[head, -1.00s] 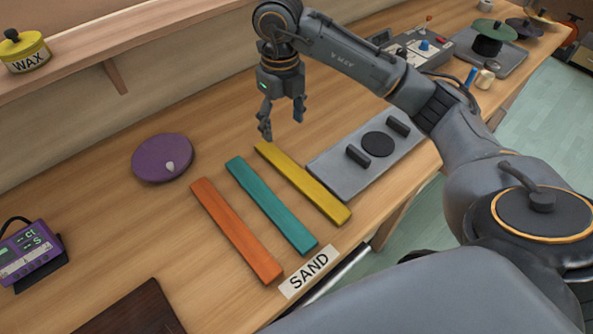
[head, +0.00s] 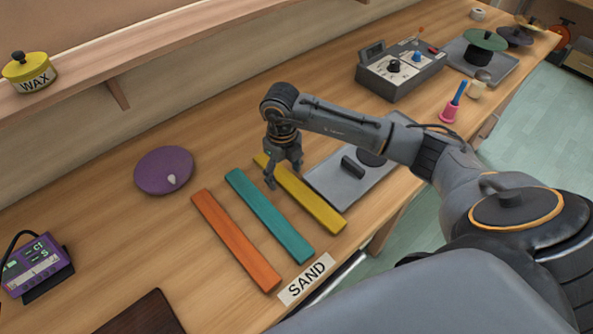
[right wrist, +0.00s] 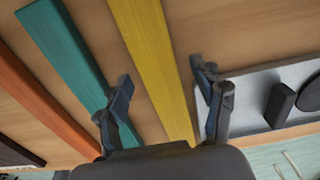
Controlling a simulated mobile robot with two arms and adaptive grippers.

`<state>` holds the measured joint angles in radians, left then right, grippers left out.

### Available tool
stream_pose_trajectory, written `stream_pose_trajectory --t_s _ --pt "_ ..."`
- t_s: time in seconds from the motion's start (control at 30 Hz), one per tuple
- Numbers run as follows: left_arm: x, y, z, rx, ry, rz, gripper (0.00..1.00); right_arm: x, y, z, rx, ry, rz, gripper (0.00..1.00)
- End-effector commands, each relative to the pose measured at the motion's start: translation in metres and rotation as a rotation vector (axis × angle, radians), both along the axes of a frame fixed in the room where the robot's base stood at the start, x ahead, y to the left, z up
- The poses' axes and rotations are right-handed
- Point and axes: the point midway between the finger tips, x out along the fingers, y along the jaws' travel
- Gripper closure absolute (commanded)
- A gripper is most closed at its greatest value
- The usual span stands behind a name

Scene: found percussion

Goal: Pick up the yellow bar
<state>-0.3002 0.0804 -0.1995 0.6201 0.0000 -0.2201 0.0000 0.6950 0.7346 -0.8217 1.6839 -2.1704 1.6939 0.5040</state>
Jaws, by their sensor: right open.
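The yellow bar (head: 318,205) lies flat on the wooden bench, to the right of the teal bar. My right gripper (head: 284,178) is open and points down over the yellow bar, nearer its far end. In the right wrist view the yellow bar (right wrist: 157,62) runs between the two spread fingers of the right gripper (right wrist: 160,90). I cannot tell whether the fingertips touch the bench. My left gripper is not in view.
The teal bar (head: 270,217) and orange bar (head: 235,240) lie left of the yellow bar. A grey plate (head: 330,183) with dark blocks lies close on its right. A purple disc (head: 155,172) lies further left. A SAND label (head: 306,279) is at the front edge.

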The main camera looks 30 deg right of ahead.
Motion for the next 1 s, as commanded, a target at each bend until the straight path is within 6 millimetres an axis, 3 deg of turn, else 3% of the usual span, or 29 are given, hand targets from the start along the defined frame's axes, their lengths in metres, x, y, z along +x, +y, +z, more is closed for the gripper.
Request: stream_pose_trajectory --t_s 0.23,0.53,0.83,1.0 --pt "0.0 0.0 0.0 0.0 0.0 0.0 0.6 0.0 0.0 -0.002 0.0 0.0 0.001 0.34" --pt "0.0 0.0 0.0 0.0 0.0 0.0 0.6 0.0 0.0 -0.002 0.0 0.0 0.0 0.95" --pt "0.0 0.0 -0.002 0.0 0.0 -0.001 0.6 0.0 0.0 0.0 0.0 -0.001 0.0 0.96" --pt "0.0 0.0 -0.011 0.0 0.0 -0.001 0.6 0.001 -0.001 0.012 0.0 -0.004 0.001 0.96"
